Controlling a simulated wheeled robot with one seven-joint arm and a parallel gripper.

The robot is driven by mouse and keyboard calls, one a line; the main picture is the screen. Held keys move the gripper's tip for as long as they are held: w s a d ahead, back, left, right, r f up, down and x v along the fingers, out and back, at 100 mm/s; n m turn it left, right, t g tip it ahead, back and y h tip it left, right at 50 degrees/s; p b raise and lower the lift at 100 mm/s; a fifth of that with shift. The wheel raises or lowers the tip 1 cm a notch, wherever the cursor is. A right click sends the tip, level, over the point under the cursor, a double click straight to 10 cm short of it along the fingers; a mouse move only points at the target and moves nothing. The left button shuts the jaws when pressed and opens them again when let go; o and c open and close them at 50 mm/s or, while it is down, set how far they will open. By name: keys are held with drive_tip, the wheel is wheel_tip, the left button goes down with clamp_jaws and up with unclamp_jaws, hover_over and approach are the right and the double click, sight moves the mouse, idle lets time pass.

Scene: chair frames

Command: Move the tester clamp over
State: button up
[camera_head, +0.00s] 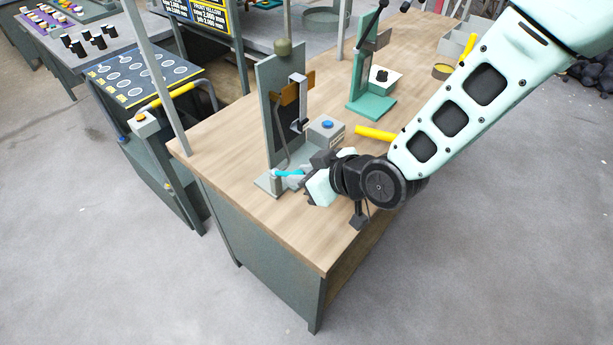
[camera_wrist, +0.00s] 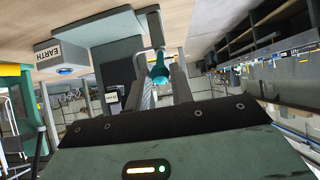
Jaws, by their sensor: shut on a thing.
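The tester clamp is a small teal piece (camera_head: 288,173) at the front corner of the grey tester's base (camera_head: 262,184). My gripper (camera_head: 304,174) comes in from the right, low over the bench, and is shut on the clamp. In the wrist view the clamp (camera_wrist: 159,70) shows between my two fingers (camera_wrist: 160,84). A short grey post (camera_head: 275,182) stands at the clamp's far end. It also shows in the wrist view (camera_wrist: 155,28), right beside the clamp's tip. I cannot tell whether the clamp still grips the post.
The tester's upright panel (camera_head: 270,90) rises behind the clamp. A grey box with a blue button (camera_head: 326,128), marked EARTH in the wrist view (camera_wrist: 60,54), sits beside it. A green press (camera_head: 372,104) and a yellow bar (camera_head: 375,133) are farther back. The wooden bench front (camera_head: 300,240) is clear.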

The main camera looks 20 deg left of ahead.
drive_tip(key=shift+w+a+r, duration=0.15)
drive_tip(key=shift+a+r, duration=0.2)
drive_tip(key=shift+r, duration=0.15)
drive_tip(key=shift+w+a+r+p, duration=0.25)
drive_tip(key=shift+a+r+p, duration=0.15)
drive_tip(key=shift+a+r, duration=0.25)
drive_tip(key=shift+w+a+r, duration=0.1)
drive_tip(key=shift+a+r, duration=0.05)
drive_tip(key=shift+r, duration=0.05)
drive_tip(key=shift+a, duration=0.1)
drive_tip(key=shift+w+a+r, duration=0.25)
drive_tip(key=shift+a+r, duration=0.15)
drive_tip(key=shift+a, duration=0.2)
drive_tip(key=o, duration=0.8)
drive_tip(key=shift+o, duration=0.2)
